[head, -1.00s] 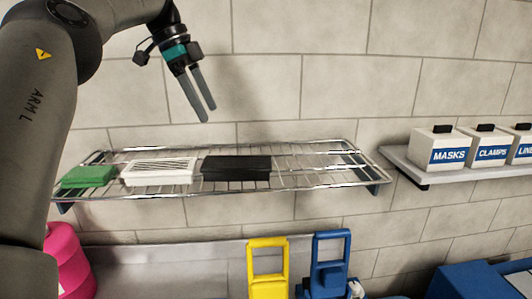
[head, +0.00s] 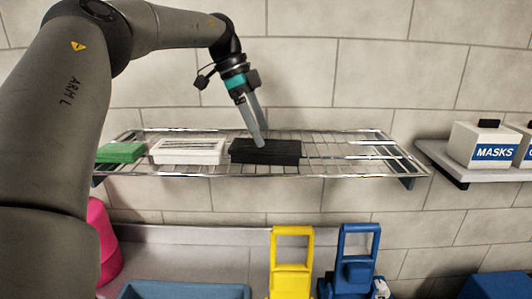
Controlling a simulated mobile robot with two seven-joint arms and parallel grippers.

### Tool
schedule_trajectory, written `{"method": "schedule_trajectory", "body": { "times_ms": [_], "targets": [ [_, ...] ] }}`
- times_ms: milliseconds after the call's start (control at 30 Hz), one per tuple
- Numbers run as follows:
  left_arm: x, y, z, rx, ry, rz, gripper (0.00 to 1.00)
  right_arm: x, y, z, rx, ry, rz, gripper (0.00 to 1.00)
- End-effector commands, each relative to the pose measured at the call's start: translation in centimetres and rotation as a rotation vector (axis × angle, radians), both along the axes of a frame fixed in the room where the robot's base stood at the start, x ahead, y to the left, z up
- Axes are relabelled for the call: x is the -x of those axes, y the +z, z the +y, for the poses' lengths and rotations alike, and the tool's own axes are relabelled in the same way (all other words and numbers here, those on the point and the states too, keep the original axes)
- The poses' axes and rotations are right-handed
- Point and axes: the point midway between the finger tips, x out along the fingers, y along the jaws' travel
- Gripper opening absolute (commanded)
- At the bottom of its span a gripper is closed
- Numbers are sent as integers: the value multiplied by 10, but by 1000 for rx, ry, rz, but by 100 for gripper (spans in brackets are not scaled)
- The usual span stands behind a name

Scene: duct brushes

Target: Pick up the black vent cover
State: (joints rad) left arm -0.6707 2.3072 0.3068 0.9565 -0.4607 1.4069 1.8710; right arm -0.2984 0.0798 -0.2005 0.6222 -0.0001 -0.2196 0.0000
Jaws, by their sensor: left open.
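The black vent cover (head: 268,153) lies on the wire rack (head: 335,165), right of a white vent cover (head: 188,150) and a green item (head: 121,152). My left gripper (head: 261,140) points down at the black vent cover, its fingertips at the cover's back upper edge. The fingers overlap in this view, so the gap between them hardly shows, but the gripper is open. I cannot tell whether the fingertips touch the cover. My right gripper is not in view.
A side shelf (head: 440,160) at right holds a white box labelled MASKS (head: 482,145). Below the rack are a yellow item (head: 291,262), a blue item (head: 350,262), a blue bin (head: 185,290) and a pink container (head: 104,240). The rack's right part is bare.

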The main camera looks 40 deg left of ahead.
Motion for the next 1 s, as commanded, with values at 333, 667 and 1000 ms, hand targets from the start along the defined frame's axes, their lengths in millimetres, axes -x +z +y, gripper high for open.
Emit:
{"method": "schedule_trajectory", "body": {
  "times_ms": [333, 667, 1000],
  "targets": [
    [-6, -40, -13, 1, -1, 3, 100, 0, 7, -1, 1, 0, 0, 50],
    [-7, -43, -14, 1, 0, 1, 93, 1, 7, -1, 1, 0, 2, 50],
    [-7, -43, -14, 1, 0, 1, 55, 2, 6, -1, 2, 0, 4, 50]
  ]
}}
